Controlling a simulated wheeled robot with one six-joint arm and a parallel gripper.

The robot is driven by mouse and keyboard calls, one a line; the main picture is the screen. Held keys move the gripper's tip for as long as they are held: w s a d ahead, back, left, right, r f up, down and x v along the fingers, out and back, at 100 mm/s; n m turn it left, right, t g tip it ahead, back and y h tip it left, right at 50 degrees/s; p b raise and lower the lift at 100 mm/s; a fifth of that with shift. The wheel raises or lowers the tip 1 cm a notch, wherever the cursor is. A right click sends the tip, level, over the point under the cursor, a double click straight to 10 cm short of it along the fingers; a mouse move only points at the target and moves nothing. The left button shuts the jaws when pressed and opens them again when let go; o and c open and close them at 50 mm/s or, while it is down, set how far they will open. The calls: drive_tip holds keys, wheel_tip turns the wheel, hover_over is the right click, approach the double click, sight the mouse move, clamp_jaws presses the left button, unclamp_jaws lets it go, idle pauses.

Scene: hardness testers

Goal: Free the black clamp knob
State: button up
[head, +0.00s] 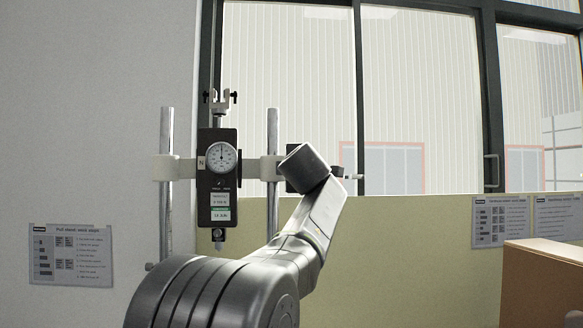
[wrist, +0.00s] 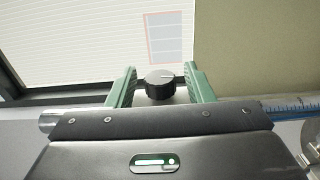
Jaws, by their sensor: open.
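The black clamp knob (wrist: 160,88) shows in the wrist view as a ribbed round knob with a pale line on its face. My gripper (wrist: 161,71) is open, with one green finger to the left of the knob and one to the right. Gaps show on both sides, so the fingers do not appear to grip it. In the head view the knob cannot be made out, and my wrist covers part of the clamp area on the right post (head: 272,135). The force gauge (head: 217,190) with its round dial is held upright between two posts.
The left post (head: 166,140) stands beside the gauge. Instruction sheets (head: 70,254) hang at left and on the low yellow partition (head: 400,235) at right. A brown box-like edge (head: 545,255) is at the lower right. Windows fill the back.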

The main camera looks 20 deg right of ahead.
drive_tip(key=shift+w, duration=0.15)
drive_tip(key=c, duration=0.9)
drive_tip(key=shift+f, duration=0.1)
drive_tip(key=shift+f+b, duration=0.15)
drive_tip(key=shift+b, duration=0.5)
